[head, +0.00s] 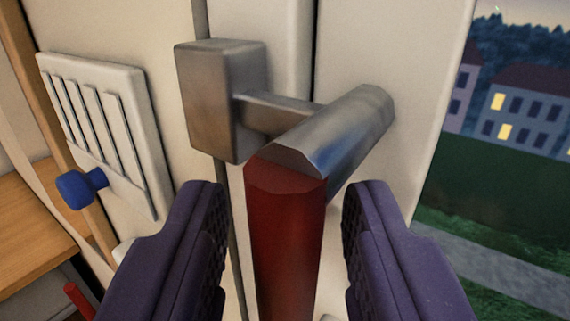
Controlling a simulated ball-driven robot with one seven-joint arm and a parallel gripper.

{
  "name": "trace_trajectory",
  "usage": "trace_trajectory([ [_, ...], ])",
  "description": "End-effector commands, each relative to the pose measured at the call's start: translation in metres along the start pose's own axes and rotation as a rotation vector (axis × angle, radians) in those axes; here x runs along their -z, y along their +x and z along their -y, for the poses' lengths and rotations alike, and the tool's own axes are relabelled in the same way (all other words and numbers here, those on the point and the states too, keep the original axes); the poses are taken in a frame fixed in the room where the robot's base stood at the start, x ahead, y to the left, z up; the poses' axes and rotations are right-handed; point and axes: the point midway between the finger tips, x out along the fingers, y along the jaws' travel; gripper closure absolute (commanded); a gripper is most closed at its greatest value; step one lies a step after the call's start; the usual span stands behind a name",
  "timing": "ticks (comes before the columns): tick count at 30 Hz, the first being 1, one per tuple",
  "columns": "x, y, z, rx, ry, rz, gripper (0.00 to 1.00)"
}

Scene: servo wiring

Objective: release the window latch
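The window latch is a metal handle (345,125) with a red grip (285,235) that points down in the picture. A short metal bar joins it to a brown-grey metal block (222,100) on the white window frame (375,45). My gripper (285,215) has two dark purple fingers, one on each side of the red grip. Gaps show between both fingers and the grip, so the fingers are open around it and do not appear to touch it. The lower end of the red grip is cut off by the picture's bottom edge.
A white slatted vent panel (105,125) with a blue knob (80,188) is at the left. A wooden surface (30,230) lies at the lower left, with a small red object (78,298) near it. The window pane at the right shows houses (515,105) and grass outside.

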Motion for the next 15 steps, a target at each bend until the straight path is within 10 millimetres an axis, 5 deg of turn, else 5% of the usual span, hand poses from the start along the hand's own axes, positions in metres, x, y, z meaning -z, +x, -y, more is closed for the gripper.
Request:
trace_trajectory([
  [9,0.0003,0.0043,-0.0002,0.0,0.0,0.001,0.62],
  [14,0.0003,0.0042,-0.0002,0.0,0.0,0.001,0.99],
  [15,0.0003,0.0042,-0.0002,0.0,0.0,0.001,1.0],
])
